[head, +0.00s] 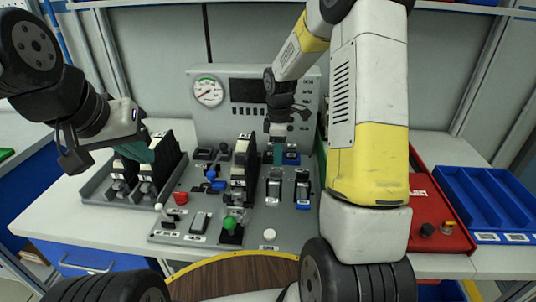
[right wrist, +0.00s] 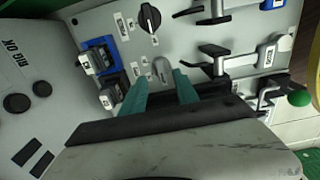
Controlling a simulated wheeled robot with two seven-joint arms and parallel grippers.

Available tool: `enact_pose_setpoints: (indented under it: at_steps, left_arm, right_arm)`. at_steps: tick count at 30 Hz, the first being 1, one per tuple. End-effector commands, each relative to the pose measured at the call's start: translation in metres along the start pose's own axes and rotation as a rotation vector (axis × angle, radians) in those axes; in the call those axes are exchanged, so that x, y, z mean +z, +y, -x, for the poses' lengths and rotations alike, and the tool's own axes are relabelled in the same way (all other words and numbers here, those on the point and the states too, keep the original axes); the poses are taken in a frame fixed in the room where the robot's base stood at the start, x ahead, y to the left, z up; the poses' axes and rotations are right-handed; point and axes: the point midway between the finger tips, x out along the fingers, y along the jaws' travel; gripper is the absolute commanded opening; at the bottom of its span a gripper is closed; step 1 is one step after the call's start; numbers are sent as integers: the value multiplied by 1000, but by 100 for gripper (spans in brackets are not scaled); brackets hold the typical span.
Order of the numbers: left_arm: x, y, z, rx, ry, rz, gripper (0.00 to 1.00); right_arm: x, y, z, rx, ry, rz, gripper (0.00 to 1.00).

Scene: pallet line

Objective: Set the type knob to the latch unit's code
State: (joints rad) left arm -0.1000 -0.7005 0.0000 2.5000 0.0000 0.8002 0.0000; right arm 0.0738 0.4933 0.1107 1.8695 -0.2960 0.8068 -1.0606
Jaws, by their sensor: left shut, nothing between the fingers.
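A black round knob (right wrist: 150,18) with a white pointer mark sits on the grey panel in the right wrist view, beyond my fingertips and slightly left of centre. Its printed labels are too small to read. My right gripper (right wrist: 160,78) has its teal fingers apart, with a small grey oval part (right wrist: 162,70) of the panel showing between them. In the head view the right gripper (head: 278,153) points down over the back of the panel and hides the knob. My left gripper (head: 136,152) is shut at the black-and-white units on the left. I cannot tell which unit is the latch unit.
The grey fixture panel (head: 190,228) carries levers, a red button (head: 181,198) and a green ball handle (head: 230,223). A gauge box (head: 208,91) stands behind. A blue tray (head: 485,200) and a red box (head: 440,215) are at the right. Blue-and-black units (right wrist: 100,55) sit left of the right fingers.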

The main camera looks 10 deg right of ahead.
Motion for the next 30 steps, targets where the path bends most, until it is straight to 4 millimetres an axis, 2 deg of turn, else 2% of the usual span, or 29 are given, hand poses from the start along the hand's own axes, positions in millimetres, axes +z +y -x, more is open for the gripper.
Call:
enact_pose_setpoints:
  at_steps: [3,9,20,21,26,27,30]
  left_arm:
    - [0,0,0,0,0,0,0]
    - [0,0,0,0,0,0,0]
    - [0,0,0,0,0,0,0]
    - [0,0,0,0,0,0,0]
    - [0,0,0,0,0,0,0]
    - [0,0,0,0,0,0,0]
    - [0,0,0,0,0,0,0]
  right_arm:
    - [0,-1,-22,-5,-2,0,36]
    - [0,-1,-48,-3,-2,0,36]
    - [0,-1,-56,0,0,-2,36]
    - [0,-1,-56,0,0,-2,34]
    - [0,-1,-55,0,0,-2,3]
    - [0,-1,-55,0,0,-2,0]
    - [0,0,-55,0,0,-2,0]
